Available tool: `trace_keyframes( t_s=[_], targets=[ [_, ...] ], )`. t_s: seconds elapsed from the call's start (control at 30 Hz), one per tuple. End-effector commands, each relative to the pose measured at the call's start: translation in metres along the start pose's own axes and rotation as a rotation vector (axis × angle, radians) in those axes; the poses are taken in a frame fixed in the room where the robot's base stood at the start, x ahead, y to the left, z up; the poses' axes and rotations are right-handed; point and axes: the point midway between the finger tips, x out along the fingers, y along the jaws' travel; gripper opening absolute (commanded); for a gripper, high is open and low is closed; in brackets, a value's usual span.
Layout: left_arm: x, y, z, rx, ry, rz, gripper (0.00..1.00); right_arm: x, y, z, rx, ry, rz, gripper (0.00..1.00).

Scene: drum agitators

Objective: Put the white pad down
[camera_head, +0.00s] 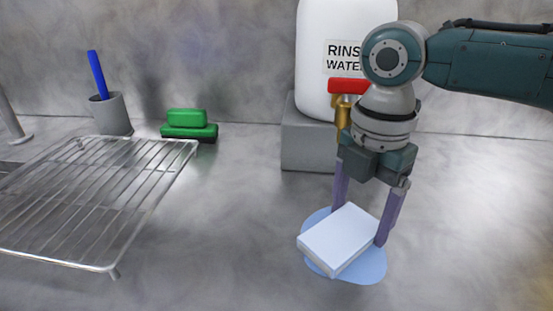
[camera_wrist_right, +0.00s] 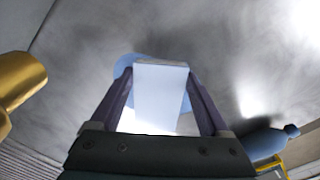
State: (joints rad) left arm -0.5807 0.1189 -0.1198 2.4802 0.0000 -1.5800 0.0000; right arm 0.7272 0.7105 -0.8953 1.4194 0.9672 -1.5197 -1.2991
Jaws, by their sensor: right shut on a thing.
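The white pad (camera_head: 338,238) is a flat white block at the lower right of the head view. My right gripper (camera_head: 358,229) points down and is shut on it, with one purple finger on each side. The pad is over a light blue, puddle-like patch (camera_head: 368,267) on the counter; I cannot tell whether it touches it. In the right wrist view the pad (camera_wrist_right: 160,95) sits between the fingers, with the blue patch (camera_wrist_right: 124,66) partly hidden behind it. My left gripper is not in view.
A white rinse-water container (camera_head: 325,30) with a red-handled brass tap stands on a grey block (camera_head: 307,145) behind the gripper. A wire rack (camera_head: 95,205) is at left. A green-handled brush (camera_head: 188,125) and a grey cup (camera_head: 111,115) stand behind. The counter's middle is clear.

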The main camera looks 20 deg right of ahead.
Motion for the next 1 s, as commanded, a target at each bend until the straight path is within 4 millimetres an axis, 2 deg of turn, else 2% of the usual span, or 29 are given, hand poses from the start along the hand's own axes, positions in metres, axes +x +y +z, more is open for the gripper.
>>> trace_keyframes(
  t_s=[0.07, 0.1, 0.23, 0.47, 0.6, 0.67, 1.0],
  targets=[
    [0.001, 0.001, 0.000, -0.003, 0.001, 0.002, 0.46, 0.003, 0.000, 0.000, 0.000, 0.001, -0.001, 0.28],
    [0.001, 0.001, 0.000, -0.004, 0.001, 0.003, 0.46, 0.003, 0.000, 0.000, 0.000, 0.001, -0.001, 0.83],
    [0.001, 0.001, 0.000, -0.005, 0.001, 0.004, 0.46, 0.003, 0.000, 0.000, 0.000, 0.000, -0.001, 0.98],
    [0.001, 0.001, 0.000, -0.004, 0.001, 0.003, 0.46, 0.002, 0.000, 0.000, 0.000, 0.000, 0.000, 1.00],
    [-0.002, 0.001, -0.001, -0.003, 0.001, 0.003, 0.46, -0.006, 0.001, 0.000, 0.000, 0.000, 0.002, 1.00],
    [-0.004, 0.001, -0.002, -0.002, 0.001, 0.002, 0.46, -0.016, 0.001, 0.001, 0.001, 0.000, 0.003, 1.00],
    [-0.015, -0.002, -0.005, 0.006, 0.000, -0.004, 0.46, -0.091, 0.001, 0.000, 0.000, 0.000, 0.004, 1.00]
  ],
)
